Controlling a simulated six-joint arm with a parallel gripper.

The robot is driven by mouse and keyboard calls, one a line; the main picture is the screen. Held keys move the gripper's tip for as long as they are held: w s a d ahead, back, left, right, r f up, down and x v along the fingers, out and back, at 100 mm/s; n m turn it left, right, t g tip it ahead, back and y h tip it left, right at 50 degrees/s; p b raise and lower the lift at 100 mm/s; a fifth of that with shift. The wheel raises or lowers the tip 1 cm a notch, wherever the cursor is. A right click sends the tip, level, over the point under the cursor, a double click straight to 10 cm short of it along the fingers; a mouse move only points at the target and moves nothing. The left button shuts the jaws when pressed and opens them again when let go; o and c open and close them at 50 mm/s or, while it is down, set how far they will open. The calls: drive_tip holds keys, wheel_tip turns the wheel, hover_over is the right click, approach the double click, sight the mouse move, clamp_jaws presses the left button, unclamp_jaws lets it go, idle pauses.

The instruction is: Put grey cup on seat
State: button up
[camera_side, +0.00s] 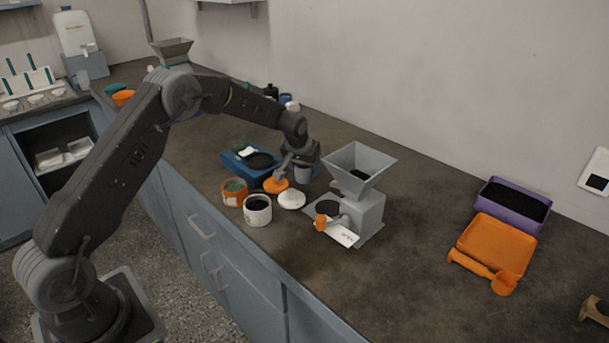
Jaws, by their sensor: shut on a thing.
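My gripper (303,160) is above the counter, left of the grey hopper device. It is shut on a small grey cup (304,174), which is partly hidden by the fingers. I cannot tell whether the cup touches the counter. A dark round spot (327,207), which looks like the seat, is at the foot of the grey hopper device (366,213), to the right of and nearer than the cup. The cup is apart from it.
An orange lid (276,185) and a white lid (291,200) lie near the gripper, with an orange jar (234,195) and a white jar (257,215) left of them. Purple (519,210) and orange trays (497,239) are far right.

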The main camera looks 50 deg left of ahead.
drive_tip(key=shift+r, duration=0.15)
drive_tip(key=shift+r, duration=0.55)
wheel_tip(320, 180, up, 3)
drive_tip(key=shift+f, duration=0.2)
drive_tip(key=s+a+r, duration=0.7)
drive_tip(key=a, duration=0.1)
drive_tip(key=w+d+r+m+h, duration=0.2)
drive_tip(key=d+m+h, duration=0.3)
drive_tip(key=d+m, duration=0.5)
drive_tip(key=m+g+h, duration=0.1)
drive_tip(key=m+g, duration=0.3)
drive_tip(key=m, duration=0.8)
approach(335, 212)
drive_tip(key=a+f, duration=0.2)
drive_tip(key=shift+w+a+f, duration=0.1)
drive_tip(key=shift+a+f, duration=0.2)
drive_tip(key=shift+f, duration=0.1)
drive_tip(key=d, duration=0.2)
drive_tip(key=d+f, duration=0.1)
drive_tip(key=d, duration=0.1)
drive_tip(key=shift+f, duration=0.1)
